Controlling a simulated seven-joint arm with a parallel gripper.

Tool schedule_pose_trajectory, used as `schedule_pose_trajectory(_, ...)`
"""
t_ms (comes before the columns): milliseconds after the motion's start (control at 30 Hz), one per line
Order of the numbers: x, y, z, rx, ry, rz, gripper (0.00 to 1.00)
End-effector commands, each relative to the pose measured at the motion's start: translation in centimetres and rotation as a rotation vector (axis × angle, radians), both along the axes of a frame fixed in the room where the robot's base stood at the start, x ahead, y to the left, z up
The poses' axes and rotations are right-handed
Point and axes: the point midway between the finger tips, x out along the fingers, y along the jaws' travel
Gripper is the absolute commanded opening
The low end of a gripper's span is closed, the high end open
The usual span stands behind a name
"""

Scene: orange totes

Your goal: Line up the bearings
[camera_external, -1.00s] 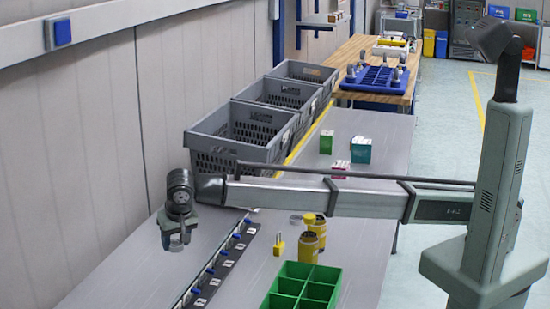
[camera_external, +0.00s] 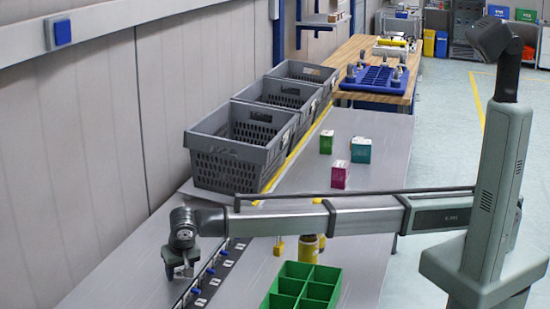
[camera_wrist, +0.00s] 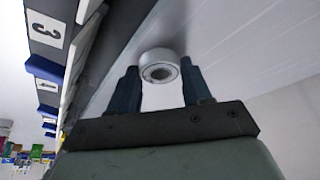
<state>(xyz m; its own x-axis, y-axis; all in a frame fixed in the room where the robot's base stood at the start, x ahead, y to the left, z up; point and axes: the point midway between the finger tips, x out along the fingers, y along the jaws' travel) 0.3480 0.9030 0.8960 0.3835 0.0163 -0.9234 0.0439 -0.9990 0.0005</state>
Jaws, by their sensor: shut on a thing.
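My gripper (camera_external: 182,271) is low over the grey bench, left of the dark numbered strip (camera_external: 207,273). In the wrist view my gripper (camera_wrist: 160,75) is shut on a silver ring-shaped bearing (camera_wrist: 160,56), which sits between the two dark fingertips with its bore showing. The bearing is hard to make out in the external view. The strip carries several blue pieces and white number labels; it also shows at the left of the wrist view (camera_wrist: 47,65), with a "3" readable. Whether the bearing touches the bench I cannot tell.
A green divided bin (camera_external: 303,288) stands right of the strip. Yellow items, including a padlock (camera_external: 279,247) and a container (camera_external: 309,248), are partly behind my arm. Grey crates (camera_external: 235,150) line the wall; small boxes (camera_external: 340,175) stand farther back. The bench left of the strip is clear.

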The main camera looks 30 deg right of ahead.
Motion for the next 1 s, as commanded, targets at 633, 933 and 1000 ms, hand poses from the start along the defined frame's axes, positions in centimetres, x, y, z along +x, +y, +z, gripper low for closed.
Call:
schedule_pose_trajectory(633,0.0,0.0,-0.2,0.000,0.000,0.000,0.59)
schedule_pose_trajectory(933,-0.9,0.0,2.4,0.002,-0.001,0.001,0.59)
schedule_pose_trajectory(1000,-1.4,0.0,3.6,0.002,-0.001,0.000,0.59)
